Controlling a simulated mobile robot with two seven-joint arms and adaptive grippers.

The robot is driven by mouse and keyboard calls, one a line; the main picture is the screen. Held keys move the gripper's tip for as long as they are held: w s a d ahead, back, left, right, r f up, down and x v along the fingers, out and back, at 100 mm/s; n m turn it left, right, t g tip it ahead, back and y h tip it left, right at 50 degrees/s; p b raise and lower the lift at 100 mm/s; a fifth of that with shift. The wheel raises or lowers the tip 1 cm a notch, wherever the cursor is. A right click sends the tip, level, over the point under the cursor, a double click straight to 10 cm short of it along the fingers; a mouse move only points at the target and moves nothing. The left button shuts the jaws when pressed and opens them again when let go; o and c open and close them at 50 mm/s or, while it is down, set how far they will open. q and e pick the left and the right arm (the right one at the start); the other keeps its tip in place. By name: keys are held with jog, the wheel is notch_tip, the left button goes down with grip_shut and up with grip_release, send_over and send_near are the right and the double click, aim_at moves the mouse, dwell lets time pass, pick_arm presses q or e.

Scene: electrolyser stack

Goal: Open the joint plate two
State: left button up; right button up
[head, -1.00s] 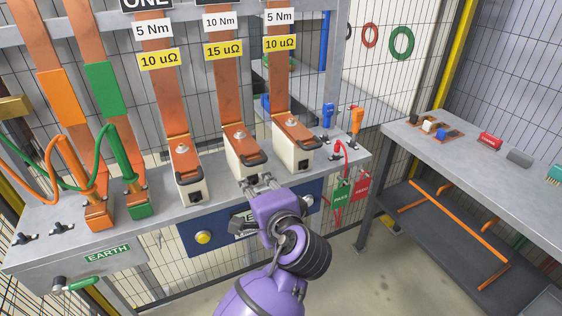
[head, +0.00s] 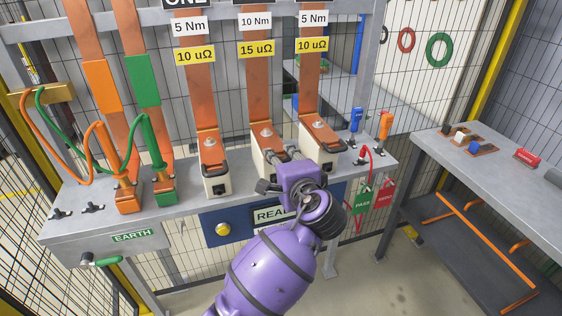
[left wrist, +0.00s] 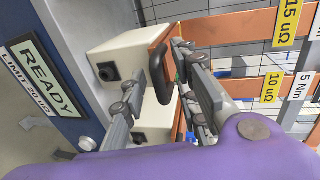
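Joint plate two (head: 264,143) is the middle copper-topped plate, below the 10 Nm and 15 uΩ labels. It lies flat on its cream block, with a bolt on top. My left gripper (head: 284,156) is at its front right and partly hides its black handle. In the left wrist view the black handle (left wrist: 158,72) stands out from the copper edge near the fingertips of my left gripper (left wrist: 157,68). The fingers are apart on either side of the handle, and I see no firm grip. My right gripper is not in view.
Similar joints stand close by on the left (head: 211,155) and right (head: 318,140). Orange and green cables (head: 150,140) loop at the left. A blue panel with a yellow button (head: 223,229) is below. A side table (head: 500,175) stands at the right.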

pick_arm(q)
jog(key=shift+f, duration=0.1)
grip_shut()
jog(key=shift+f, duration=0.1)
jog(key=shift+r+g, duration=0.3)
jog(key=shift+r, duration=0.05)
